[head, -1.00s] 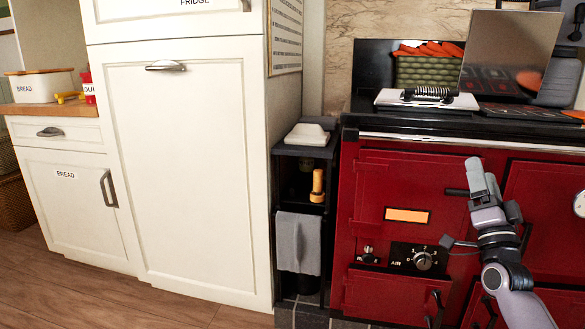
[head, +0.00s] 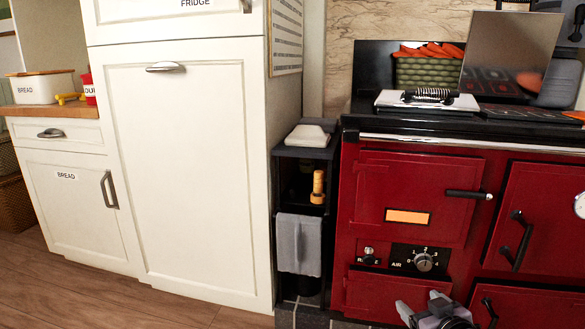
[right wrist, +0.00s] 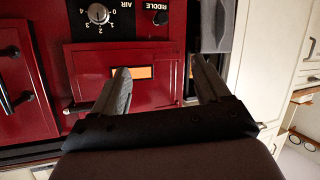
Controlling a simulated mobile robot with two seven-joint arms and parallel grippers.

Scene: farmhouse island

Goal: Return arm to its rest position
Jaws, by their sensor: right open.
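My right gripper (head: 422,308) is at the bottom edge of the head view, in front of the lower part of the red range cooker (head: 362,205). Only its front end shows there; the arm behind it is out of frame. In the right wrist view my right gripper (right wrist: 163,80) has its two fingers apart with nothing between them. The cooker's red front (right wrist: 150,57) lies beyond the fingers in that view. My left gripper does not show in either view.
The cooker's front has black handles (head: 469,195) and an air knob (head: 423,262). A narrow dark shelf unit (head: 304,152) with a grey towel (head: 298,243) stands left of it. A white fridge cabinet (head: 200,170) is further left. Wooden floor (head: 120,300) is clear at the bottom left.

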